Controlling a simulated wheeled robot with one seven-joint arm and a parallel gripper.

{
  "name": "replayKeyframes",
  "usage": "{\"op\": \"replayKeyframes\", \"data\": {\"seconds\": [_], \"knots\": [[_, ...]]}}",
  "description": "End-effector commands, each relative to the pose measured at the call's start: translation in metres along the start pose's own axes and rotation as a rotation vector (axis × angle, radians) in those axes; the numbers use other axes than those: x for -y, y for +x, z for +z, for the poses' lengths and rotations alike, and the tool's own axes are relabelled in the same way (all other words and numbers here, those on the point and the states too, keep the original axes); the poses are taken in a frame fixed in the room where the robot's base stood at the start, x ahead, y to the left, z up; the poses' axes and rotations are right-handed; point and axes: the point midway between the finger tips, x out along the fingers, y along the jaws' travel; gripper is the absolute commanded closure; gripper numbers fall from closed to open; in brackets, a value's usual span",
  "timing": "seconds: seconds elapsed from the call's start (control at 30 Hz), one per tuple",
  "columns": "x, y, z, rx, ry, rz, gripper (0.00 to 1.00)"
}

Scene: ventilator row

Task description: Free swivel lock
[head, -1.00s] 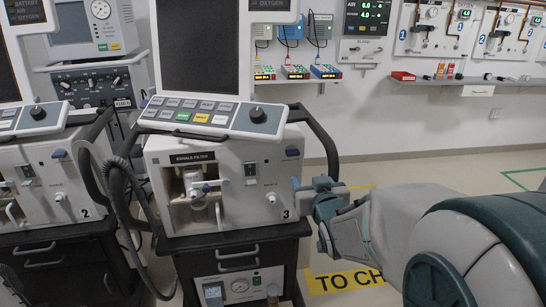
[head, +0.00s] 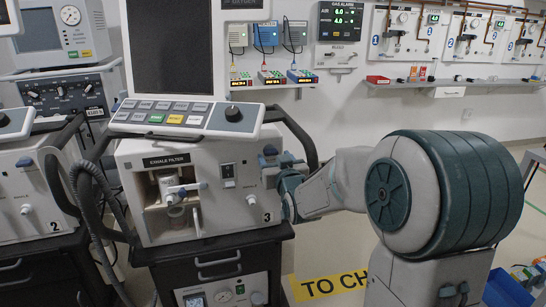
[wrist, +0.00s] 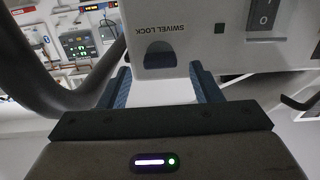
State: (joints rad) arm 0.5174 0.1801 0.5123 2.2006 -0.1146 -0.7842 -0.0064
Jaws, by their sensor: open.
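The swivel lock is a dark blue tab (wrist: 160,56) in a pale panel, beside the upside-down label "SWIVEL LOCK" in the wrist view. It sits on the front of ventilator 3 (head: 215,210), near that machine's right edge in the head view. My gripper (wrist: 162,90) is open, with one blue finger on each side of the tab in the wrist view. The fingertips are close to the panel; I cannot tell whether they touch it. In the head view my gripper (head: 273,170) is at the right front of ventilator 3 and covers the lock area.
A dark handle rail (wrist: 50,80) curves close to my gripper on the left in the wrist view; a rocker switch (wrist: 264,16) is at upper right. Ventilator 2 (head: 35,190) stands to the left with hoses between.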

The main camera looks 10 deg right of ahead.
Motion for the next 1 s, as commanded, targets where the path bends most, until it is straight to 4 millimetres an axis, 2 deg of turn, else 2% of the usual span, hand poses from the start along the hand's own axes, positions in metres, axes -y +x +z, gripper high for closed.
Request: {"op": "replayKeyframes", "data": {"seconds": [0.1,0.23,0.6,0.77,1.0], "knots": [[0.0,0.016,0.001,0.001,0.002,-0.001,0.42],[0.001,0.025,0.0,0.0,0.0,-0.001,0.42],[0.001,0.03,0.0,0.001,0.0,-0.001,0.42],[0.001,0.03,0.0,0.001,0.0,-0.001,0.86],[0.001,0.029,0.0,0.001,0.008,-0.001,0.87]]}}
